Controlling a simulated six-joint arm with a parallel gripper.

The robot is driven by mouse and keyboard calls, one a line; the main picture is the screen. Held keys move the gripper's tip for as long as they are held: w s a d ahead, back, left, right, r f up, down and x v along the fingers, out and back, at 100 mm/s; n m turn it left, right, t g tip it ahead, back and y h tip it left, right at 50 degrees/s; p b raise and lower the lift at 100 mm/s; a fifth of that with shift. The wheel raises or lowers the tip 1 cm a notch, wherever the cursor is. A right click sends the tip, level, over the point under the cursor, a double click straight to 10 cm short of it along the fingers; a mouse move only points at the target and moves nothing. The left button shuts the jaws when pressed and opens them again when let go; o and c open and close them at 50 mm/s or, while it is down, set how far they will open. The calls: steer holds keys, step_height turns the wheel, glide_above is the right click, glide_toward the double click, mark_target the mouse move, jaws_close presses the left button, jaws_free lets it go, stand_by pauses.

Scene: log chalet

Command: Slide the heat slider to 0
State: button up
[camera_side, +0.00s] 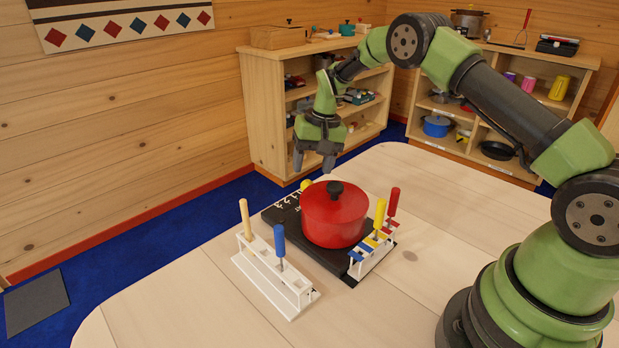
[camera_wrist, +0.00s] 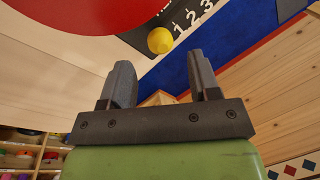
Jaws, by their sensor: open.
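The heat slider's yellow round knob (camera_side: 306,185) sits on the black stove board (camera_side: 285,212), at its far edge beside the red pot. In the wrist view the yellow knob (camera_wrist: 160,40) is by the low end of the white digits 1, 2, 3 (camera_wrist: 192,17); no 0 is readable there. My gripper (camera_side: 313,164) is above the far edge of the board, fingers pointing down, apart from the knob. In the wrist view my gripper (camera_wrist: 160,78) has its two fingers spread with nothing between them.
The red pot (camera_side: 334,222) with a black lid knob stands on the board, close to the slider. White racks with coloured-handled tools stand at the left (camera_side: 272,275) and right (camera_side: 372,252). Shelves (camera_side: 262,110) stand behind the table. The table's front left is clear.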

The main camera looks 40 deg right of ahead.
steer(key=r, duration=0.3)
steer(key=d+r, duration=0.1)
steer(key=r, duration=0.1)
steer(key=shift+s, duration=0.3)
steer(key=s+a+r+n+t, duration=0.1)
steer(key=s+a+r, duration=0.2)
steer(key=s+r, duration=0.35)
steer(key=s+a+r+t, duration=0.2)
steer(key=s+a+r, duration=0.15)
steer(key=r, duration=0.65)
steer(key=s+a+r+n+t, duration=0.1)
steer(key=s+a+t, duration=0.2)
steer(key=s, duration=1.5)
steer(key=shift+n, duration=0.3)
